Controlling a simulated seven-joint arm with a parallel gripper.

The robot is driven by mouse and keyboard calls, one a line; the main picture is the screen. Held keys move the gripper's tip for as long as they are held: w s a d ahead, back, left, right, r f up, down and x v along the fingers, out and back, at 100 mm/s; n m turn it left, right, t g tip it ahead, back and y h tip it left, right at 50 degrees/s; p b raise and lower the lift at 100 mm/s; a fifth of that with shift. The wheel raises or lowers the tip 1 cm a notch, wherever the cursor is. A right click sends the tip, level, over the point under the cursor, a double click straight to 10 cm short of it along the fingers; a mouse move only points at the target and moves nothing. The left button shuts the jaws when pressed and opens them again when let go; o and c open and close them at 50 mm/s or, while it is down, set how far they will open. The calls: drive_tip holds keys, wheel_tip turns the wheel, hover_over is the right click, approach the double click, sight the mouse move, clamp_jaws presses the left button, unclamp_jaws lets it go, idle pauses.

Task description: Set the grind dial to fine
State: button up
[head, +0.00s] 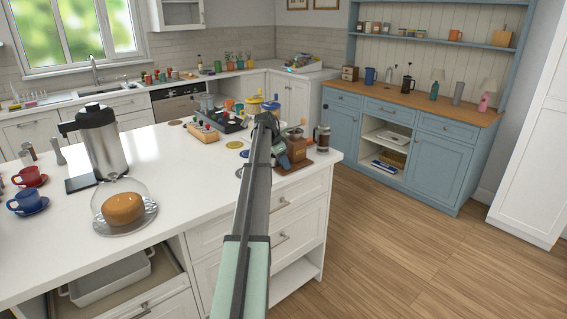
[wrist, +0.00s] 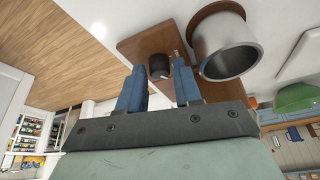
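The coffee grinder (head: 294,151), with a brown wooden body and a metal hopper, stands near the right end of the white island. In the wrist view its wooden body (wrist: 140,46) and metal hopper (wrist: 226,48) are close. A small black dial (wrist: 159,66) sits on the wood. My gripper (wrist: 160,74) is open, its two blue fingers pointing at the dial with one to each side. I cannot tell whether they touch it. The dial's setting is not readable.
A glass French press (head: 322,138) stands just right of the grinder. A dark tray (head: 222,122) and several jars lie behind it. A glass-domed cake (head: 124,208) and steel urn (head: 104,142) are to the left.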

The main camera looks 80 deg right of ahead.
clamp_jaws()
idle(0.3)
drive_tip(key=shift+n, duration=0.3)
drive_tip(key=n+h, duration=0.1)
drive_tip(key=n, duration=0.1)
drive_tip(key=n+t, duration=0.1)
drive_tip(key=n, duration=0.2)
drive_tip(key=shift+s+a+t+h, duration=0.2)
drive_tip(key=shift+t+h, duration=0.1)
drive_tip(key=shift+h, duration=0.1)
drive_tip(key=n+t, duration=0.1)
drive_tip(key=n, duration=0.2)
drive_tip(key=n+t, duration=0.1)
drive_tip(key=n, duration=0.2)
drive_tip(key=shift+s, duration=0.1)
drive_tip(key=shift+n, duration=0.3)
